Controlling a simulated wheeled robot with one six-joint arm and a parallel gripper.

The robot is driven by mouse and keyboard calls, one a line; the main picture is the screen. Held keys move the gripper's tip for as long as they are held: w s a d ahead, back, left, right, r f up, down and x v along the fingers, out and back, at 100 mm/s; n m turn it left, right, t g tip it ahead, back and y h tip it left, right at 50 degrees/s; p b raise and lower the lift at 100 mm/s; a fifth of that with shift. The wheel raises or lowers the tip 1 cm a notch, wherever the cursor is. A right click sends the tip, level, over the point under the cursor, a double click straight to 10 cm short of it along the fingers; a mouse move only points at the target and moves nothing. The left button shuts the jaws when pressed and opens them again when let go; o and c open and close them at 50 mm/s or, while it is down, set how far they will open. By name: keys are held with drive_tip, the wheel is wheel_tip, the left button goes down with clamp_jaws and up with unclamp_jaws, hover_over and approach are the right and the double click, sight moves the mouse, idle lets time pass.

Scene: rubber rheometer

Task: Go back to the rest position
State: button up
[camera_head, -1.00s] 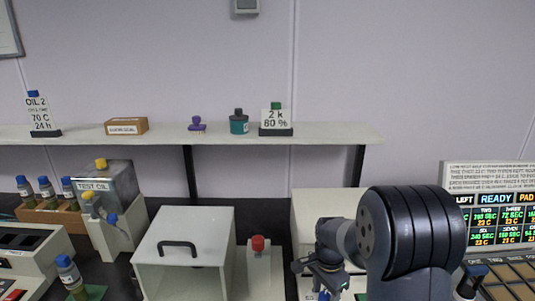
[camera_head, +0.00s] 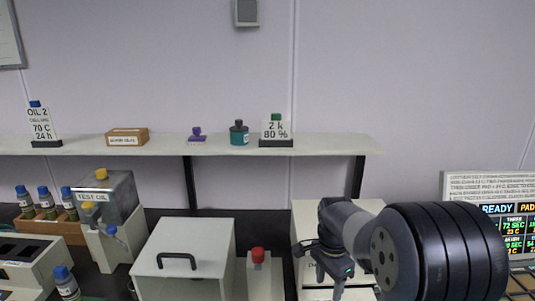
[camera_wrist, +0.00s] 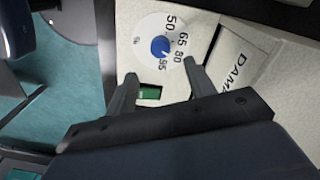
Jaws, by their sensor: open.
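My gripper (camera_head: 328,280) is at the lower middle right in the head view, in front of a white machine (camera_head: 305,212). My dark arm covers much of that machine. In the wrist view my gripper (camera_wrist: 160,75) shows two dark fingers spread apart with nothing between them. Beyond the fingertips is a white panel with a dial (camera_wrist: 160,45) that has a blue centre and numbers around it. A green rectangle (camera_wrist: 149,92) shows on the panel between the fingers.
A white box with a black handle (camera_head: 177,262) and a unit with a red knob (camera_head: 258,256) stand left of my gripper. A shelf (camera_head: 225,146) above holds bottles and signs. A READY display (camera_head: 508,225) is at the right. The teal floor (camera_wrist: 60,75) shows in the wrist view.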

wheel_tip(320, 180, down, 9)
drive_tip(key=shift+s+d+r, duration=0.1)
drive_tip(key=shift+s, duration=0.05)
drive_tip(key=shift+r+n, duration=0.2)
drive_tip(key=shift+n, duration=1.1)
drive_tip(key=n, duration=0.3)
drive_tip(key=shift+p, duration=0.35)
drive_tip(key=n, duration=0.4)
drive_tip(key=shift+p, duration=0.3)
drive_tip(key=n+p, duration=0.1)
drive_tip(key=n, duration=0.4)
drive_tip(key=n+p, duration=0.1)
drive_tip(key=n, duration=0.4)
drive_tip(key=shift+n+t, duration=0.3)
drive_tip(key=shift+a+r, duration=0.2)
drive_tip(key=shift+r, duration=0.25)
